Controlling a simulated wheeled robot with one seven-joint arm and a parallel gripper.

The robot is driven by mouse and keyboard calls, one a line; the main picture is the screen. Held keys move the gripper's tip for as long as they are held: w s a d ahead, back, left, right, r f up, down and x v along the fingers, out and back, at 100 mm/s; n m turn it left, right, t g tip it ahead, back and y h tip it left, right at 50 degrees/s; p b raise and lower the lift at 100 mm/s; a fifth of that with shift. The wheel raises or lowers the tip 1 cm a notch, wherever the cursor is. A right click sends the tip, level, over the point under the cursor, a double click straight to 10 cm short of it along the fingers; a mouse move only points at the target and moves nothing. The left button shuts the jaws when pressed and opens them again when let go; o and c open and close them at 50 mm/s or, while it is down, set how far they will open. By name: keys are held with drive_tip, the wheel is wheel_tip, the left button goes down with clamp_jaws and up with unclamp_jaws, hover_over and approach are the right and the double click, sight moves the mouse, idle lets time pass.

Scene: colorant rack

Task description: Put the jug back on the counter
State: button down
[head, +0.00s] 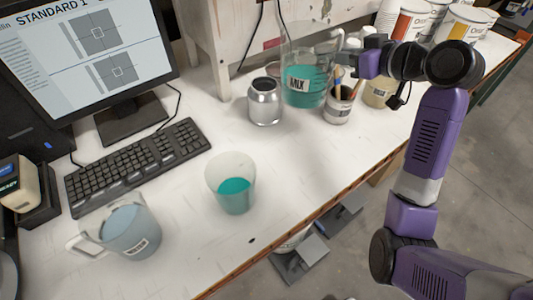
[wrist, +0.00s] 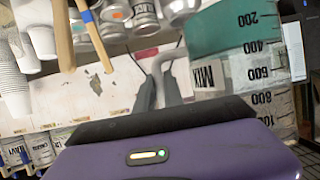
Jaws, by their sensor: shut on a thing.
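A clear jug (head: 304,84) with teal liquid and a MIX label is near the back of the white counter (head: 300,150), in front of the white wooden panel. It looks upright; I cannot tell whether its base touches the counter. My gripper (head: 360,62) is at its right side, shut on its handle. In the wrist view the fingers (wrist: 158,92) close around the grey handle, and the jug (wrist: 232,72) fills the right side, with its scale marks showing. A second jug (head: 128,232), with grey-blue liquid, stands at the front left of the counter.
A clear cup with teal liquid (head: 233,186) stands mid-counter. A silver can (head: 265,103) is just left of the held jug. A brush pot (head: 339,106) and a jar (head: 379,92) stand close on its right. A keyboard (head: 138,165) is at left. The counter's right middle is clear.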

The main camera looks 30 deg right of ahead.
drive_tip(key=shift+s+a+r, duration=0.1)
drive_tip(key=shift+a+r, duration=0.35)
drive_tip(key=shift+a+f, duration=0.2)
wheel_tip(320, 180, down, 20)
drive_tip(key=shift+r+p, duration=0.15)
drive_tip(key=shift+p, duration=0.65)
drive_tip(key=shift+f, duration=0.2)
drive_tip(key=c, duration=1.5)
unclamp_jaws()
drive_tip(key=shift+o, duration=0.2)
drive_tip(key=shift+r, duration=0.15)
drive_tip(key=a+b+v, duration=0.1)
drive_tip(key=b+v, duration=0.1)
drive_tip(key=v, duration=0.9)
drive_tip(key=shift+s+d+r, duration=0.2)
drive_tip(key=shift+s+d, duration=0.1)
drive_tip(key=shift+s, duration=0.1)
